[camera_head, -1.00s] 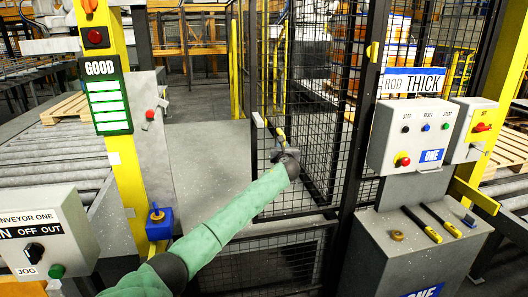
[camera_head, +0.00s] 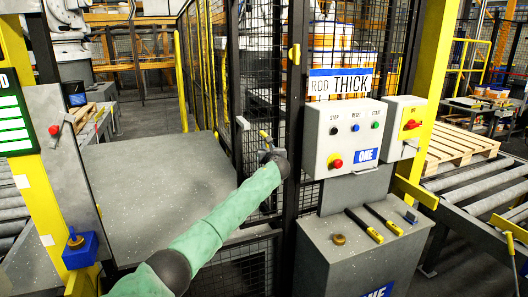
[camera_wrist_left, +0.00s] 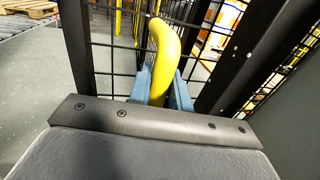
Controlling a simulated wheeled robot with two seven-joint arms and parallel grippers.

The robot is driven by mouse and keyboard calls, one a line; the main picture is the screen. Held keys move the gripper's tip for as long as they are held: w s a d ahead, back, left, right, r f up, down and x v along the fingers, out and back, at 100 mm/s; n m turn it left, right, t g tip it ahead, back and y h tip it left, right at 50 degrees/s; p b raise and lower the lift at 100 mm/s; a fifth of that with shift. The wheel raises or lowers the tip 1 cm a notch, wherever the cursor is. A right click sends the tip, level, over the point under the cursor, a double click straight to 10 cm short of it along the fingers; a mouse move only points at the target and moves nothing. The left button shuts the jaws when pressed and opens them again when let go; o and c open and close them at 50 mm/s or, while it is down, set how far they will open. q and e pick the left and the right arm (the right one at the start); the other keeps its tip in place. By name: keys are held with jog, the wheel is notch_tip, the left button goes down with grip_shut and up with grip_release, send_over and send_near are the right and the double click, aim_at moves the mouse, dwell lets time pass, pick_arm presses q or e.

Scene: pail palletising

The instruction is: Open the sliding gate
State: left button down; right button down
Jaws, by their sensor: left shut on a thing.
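The sliding gate (camera_head: 243,165) is a dark-framed wire mesh panel in the middle of the head view. Its left edge stands clear of the yellow post on the left, with a wide opening between. My left gripper (camera_head: 268,149) is at the gate's yellow handle (camera_head: 263,136), close to the dark post beside the control box. In the left wrist view the yellow handle (camera_wrist_left: 163,55) stands between the blue fingers of my left gripper (camera_wrist_left: 160,90), which is shut on it. Part of the handle is hidden behind the gripper body. My right gripper is not in view.
A control box (camera_head: 345,137) and a grey cabinet (camera_head: 365,250) with tools on top stand right of the gate. A yellow post (camera_head: 45,170) with a blue device (camera_head: 79,250) bounds the opening on the left.

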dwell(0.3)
pick_arm(q)
jog(key=c, duration=1.3)
grip_release()
jog(key=shift+c, duration=0.2)
